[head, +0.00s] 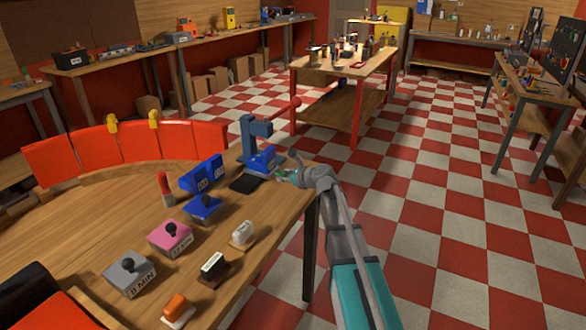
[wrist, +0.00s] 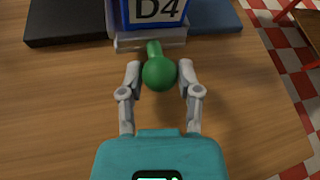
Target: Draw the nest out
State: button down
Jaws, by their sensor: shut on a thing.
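A green round knob (wrist: 159,73) on a short green stem sticks out from the front of a pale grey nest (wrist: 150,41). A blue block with a white D4 label (wrist: 155,10) sits in the nest. My gripper (wrist: 160,77) is shut on the knob, one finger on each side. In the head view my gripper (head: 291,177) is at the front of the blue press (head: 257,135), near the table's right edge. The knob is small and partly hidden there. The back of the nest is out of the wrist view.
A black pad (head: 245,184) lies left of the press. Blue blocks (head: 202,174), a red-handled item (head: 166,188), and pink (head: 170,237) and grey (head: 129,275) stamp-like blocks stand on the table. Orange panels (head: 90,151) line its far side. Checkered floor (head: 420,220) lies open right.

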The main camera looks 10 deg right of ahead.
aim_at(271, 196)
jog(key=s+a, duration=0.3)
jog(key=s, duration=0.1)
jog(key=s+a, duration=0.2)
jog(key=s, duration=0.1)
jog(key=shift+a, duration=0.3)
jog(key=shift+c, duration=1.7)
grip_release()
jog(key=shift+a, duration=0.1)
jog(key=shift+o, duration=0.2)
jog(key=shift+w, duration=0.15)
